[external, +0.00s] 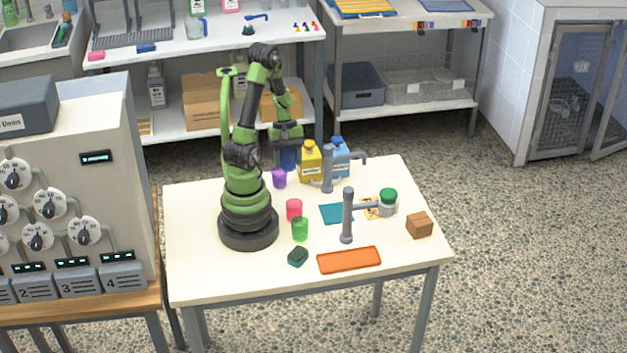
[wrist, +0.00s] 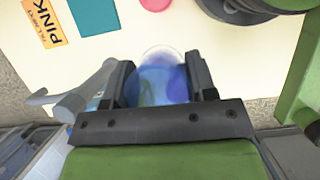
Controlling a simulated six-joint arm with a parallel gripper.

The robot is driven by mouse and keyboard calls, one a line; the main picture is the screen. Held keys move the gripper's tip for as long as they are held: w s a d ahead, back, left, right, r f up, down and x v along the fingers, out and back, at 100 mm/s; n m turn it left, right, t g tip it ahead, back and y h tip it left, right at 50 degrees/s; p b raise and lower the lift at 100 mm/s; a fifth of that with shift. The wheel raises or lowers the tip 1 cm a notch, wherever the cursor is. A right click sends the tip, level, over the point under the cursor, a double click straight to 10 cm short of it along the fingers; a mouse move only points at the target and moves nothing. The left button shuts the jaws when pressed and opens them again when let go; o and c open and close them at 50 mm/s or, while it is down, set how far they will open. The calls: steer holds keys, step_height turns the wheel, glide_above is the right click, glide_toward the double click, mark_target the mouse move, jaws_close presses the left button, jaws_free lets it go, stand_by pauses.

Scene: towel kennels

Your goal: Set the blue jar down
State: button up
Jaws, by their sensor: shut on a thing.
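The blue jar (external: 288,158) is at the far side of the white table, under my gripper (external: 287,146). In the wrist view the clear blue jar (wrist: 160,84) sits between the two dark fingers of my gripper (wrist: 161,82), which is shut on it. From these views I cannot tell whether the jar's base touches the table. A purple jar (external: 279,178), a pink jar (external: 294,210) and a green jar (external: 300,229) stand nearer on the table (external: 200,275).
A yellow bottle (external: 311,162) and a blue bottle (external: 339,160) stand just right of the blue jar. Two grey taps (external: 327,168) (external: 347,215), a teal square (external: 333,214), a green-lidded jar (external: 388,201), a brown box (external: 419,225) and an orange tray (external: 349,260) occupy the right half.

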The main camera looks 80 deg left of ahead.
mark_target(288, 149)
step_height(288, 149, up, 3)
steer(key=shift+r, duration=0.1)
steer(key=w+d+m+g+y, duration=0.1)
steer(key=w+d+m+g, duration=0.1)
steer(key=w+d+m, duration=0.3)
steer(key=w+d+m+g, duration=0.1)
steer(key=w+d+m, duration=0.25)
steer(key=w, duration=0.35)
steer(key=shift+m, duration=0.25)
steer(key=f, duration=1)
steer(key=shift+w+f, duration=0.1)
steer(key=shift+w, duration=0.1)
steer(key=shift+f, duration=2.55)
steer(key=o, duration=0.9)
steer(key=shift+f, duration=0.1)
